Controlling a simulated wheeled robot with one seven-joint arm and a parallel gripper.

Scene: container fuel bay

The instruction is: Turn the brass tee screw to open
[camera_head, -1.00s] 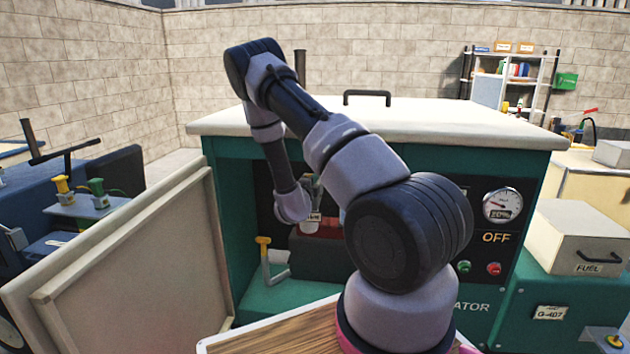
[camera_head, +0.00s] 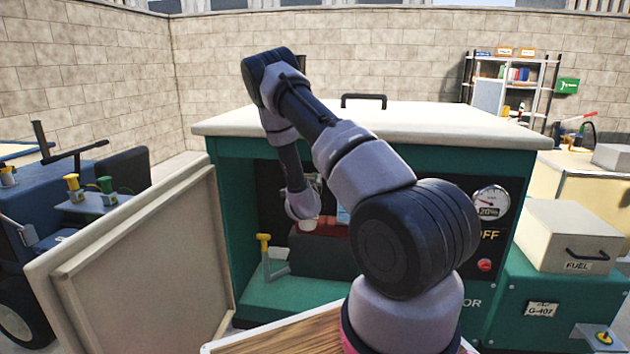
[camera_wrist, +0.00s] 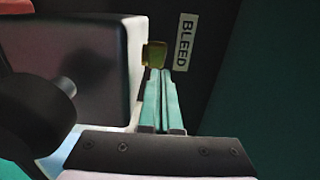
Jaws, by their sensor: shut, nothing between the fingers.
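The brass tee screw (camera_wrist: 154,54) shows in the wrist view as a small yellow-brown piece beside a white BLEED label (camera_wrist: 183,44). My gripper (camera_wrist: 163,73) is shut and empty, its two teal fingers together. The fingertips lie just below and against the right part of the screw in the picture; I cannot tell whether they touch it. In the head view my arm reaches into the open bay of the green generator cabinet (camera_head: 225,225), and the fingers and the screw are hidden there.
A grey block-shaped part (camera_wrist: 75,50) stands left of the fingers, and a dark green wall (camera_wrist: 275,80) stands close on the right. The opened cabinet door (camera_head: 130,260) leans out at left. A yellow-handled lever (camera_head: 264,245) stands in the bay's left part. A FUEL box (camera_head: 570,235) stands at right.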

